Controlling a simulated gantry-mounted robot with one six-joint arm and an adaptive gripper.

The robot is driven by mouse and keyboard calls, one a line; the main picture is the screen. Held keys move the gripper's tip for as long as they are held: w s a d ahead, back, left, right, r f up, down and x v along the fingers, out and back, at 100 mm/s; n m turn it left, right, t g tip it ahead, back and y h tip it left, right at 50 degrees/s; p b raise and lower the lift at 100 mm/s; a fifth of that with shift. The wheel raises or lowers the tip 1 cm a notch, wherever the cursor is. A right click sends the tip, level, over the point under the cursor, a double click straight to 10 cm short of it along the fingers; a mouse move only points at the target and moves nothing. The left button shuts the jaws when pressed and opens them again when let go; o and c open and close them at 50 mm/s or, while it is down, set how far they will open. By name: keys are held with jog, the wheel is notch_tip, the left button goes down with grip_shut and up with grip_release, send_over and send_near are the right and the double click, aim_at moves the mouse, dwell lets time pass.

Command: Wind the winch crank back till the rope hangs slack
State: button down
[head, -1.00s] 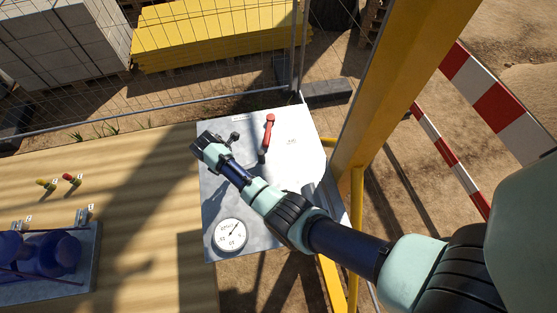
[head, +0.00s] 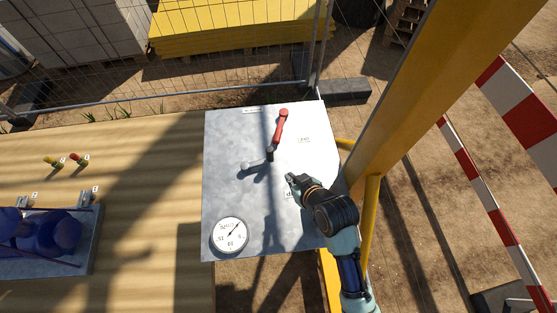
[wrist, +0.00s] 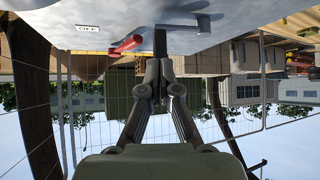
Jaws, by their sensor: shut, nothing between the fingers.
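A grey metal panel (head: 225,130) carries a red-gripped lever (head: 280,125) and a pale grey crank handle (head: 248,165), both close to a dark hub (head: 269,155). The grey handle points left and slightly down from the hub. In the wrist view the red grip (wrist: 126,44) and the grey handle (wrist: 188,27) show beyond the fingers. My gripper (head: 290,178) is shut and empty, above the panel right of and below the hub, apart from both handles. Its fingertips (wrist: 160,90) are together in the wrist view. I cannot make out a rope for certain.
A round dial (head: 230,235) is at the panel's lower left, its needle pointing up right. A yellow post (head: 405,110) stands right of the panel. Wire fencing runs behind. Blue rounded machinery (head: 55,230) is at lower left, on a wooden top (head: 140,190).

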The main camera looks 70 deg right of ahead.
aim_at(272, 158)
jog(key=x, duration=0.7)
jog(key=shift+w+d+f, duration=0.15)
jog(key=shift+f, duration=0.05)
jog(key=shift+w+d+f+p, duration=0.15)
jog(key=shift+w+d+p, duration=0.15)
jog(key=shift+w+d, duration=1.25)
jog(key=shift+w, duration=0.1)
